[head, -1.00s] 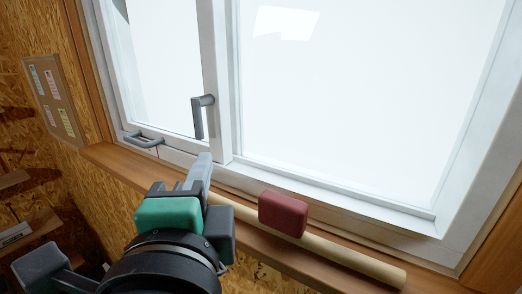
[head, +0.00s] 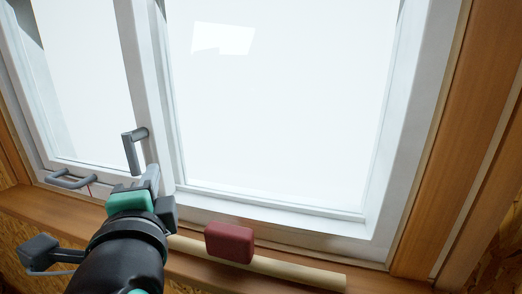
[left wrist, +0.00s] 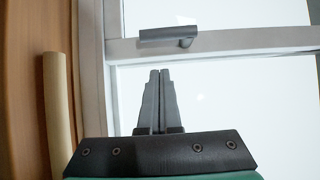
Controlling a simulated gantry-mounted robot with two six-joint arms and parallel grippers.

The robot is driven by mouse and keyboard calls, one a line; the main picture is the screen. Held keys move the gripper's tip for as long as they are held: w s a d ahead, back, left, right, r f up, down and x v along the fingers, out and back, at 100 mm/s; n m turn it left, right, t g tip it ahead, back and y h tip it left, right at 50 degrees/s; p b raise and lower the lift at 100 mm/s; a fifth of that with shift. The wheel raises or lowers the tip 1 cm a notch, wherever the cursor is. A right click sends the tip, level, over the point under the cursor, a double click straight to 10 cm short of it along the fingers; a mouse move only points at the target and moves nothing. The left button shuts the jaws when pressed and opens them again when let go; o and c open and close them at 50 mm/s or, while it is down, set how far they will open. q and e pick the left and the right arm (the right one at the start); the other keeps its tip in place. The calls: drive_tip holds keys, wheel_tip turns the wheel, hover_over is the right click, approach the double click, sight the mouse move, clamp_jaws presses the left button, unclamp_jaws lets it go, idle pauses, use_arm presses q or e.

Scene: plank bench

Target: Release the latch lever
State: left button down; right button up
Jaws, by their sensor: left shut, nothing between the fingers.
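A grey L-shaped latch lever (head: 131,152) is mounted on the white post between the two window panes, with its arm hanging down. It also shows in the left wrist view (left wrist: 160,35), beyond the fingertips. My left gripper (head: 152,174) is just below and right of the lever in the head view. In the left wrist view its fingers (left wrist: 160,73) are together and empty, with a gap in the picture between tips and lever. A grey pull handle (head: 68,179) sits on the lower rail of the left sash. My right gripper is not in view.
A dark red block (head: 229,242) and a pale wooden rod (head: 302,272) lie on the wooden sill in front of the window. The rod also shows at the left of the left wrist view (left wrist: 57,110). Wooden trim (head: 437,120) bounds the window at right.

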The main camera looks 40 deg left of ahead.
sight(137, 173)
use_arm(q)
drive_tip(key=a, duration=0.2)
drive_tip(key=s+a+p, duration=0.1)
drive_tip(key=a, duration=0.1)
drive_tip(key=shift+w, duration=0.1)
drive_tip(key=shift+f, duration=0.2)
drive_tip(key=shift+a+m+b, duration=0.1)
drive_tip(key=shift+m+b, duration=0.25)
drive_tip(key=shift+m, duration=0.05)
